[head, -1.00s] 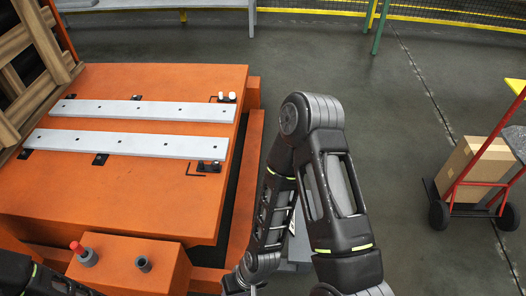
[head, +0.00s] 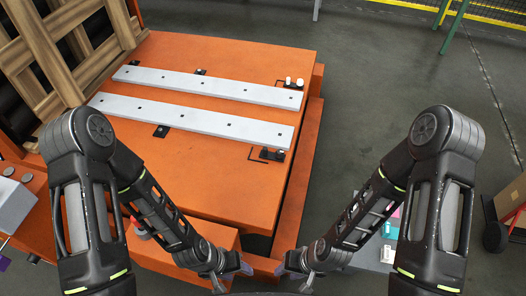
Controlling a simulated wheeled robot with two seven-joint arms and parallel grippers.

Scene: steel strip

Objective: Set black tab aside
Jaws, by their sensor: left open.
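Two pale steel strips, a far one (head: 210,87) and a near one (head: 190,118), lie apart and roughly parallel on the orange table. A small black tab (head: 161,131) sticks out at the near strip's front edge. Another black tab (head: 201,71) shows behind the far strip. Black pieces also sit at the right ends, by the near strip (head: 268,154) and the far strip (head: 287,83). My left gripper (head: 237,268) is open, low at the picture's bottom middle, apart from strips and tabs. My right gripper (head: 291,266) is beside it; its jaws are too small to read.
The orange table (head: 230,195) has bare room in front of the near strip. A wooden pallet (head: 105,55) stands upright at the left. A grey box (head: 12,205) is at the far left. A red hand truck (head: 510,215) with a carton (head: 508,200) stands at the right.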

